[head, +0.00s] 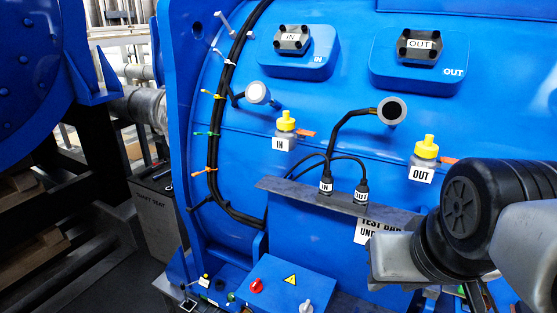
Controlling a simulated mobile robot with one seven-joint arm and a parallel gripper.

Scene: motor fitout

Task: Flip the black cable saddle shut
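A black cable saddle (201,203) is at the lower left of the blue motor housing in the head view, beside the lower bend of the black cable bundle (226,80). A thin black arm sticks out from it to the left of the cables. It is small here, and I cannot tell how far open it stands. My arm reaches in from the right edge, well to the right of the saddle. My gripper's fingers do not show.
Orange (203,170), green (206,133) and yellow (212,95) saddles line the bundle above. A dark shelf (290,192) with IN and OUT plugs juts out to the right. A blue control box (275,285) sits below. The space left of the bundle looks clear.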

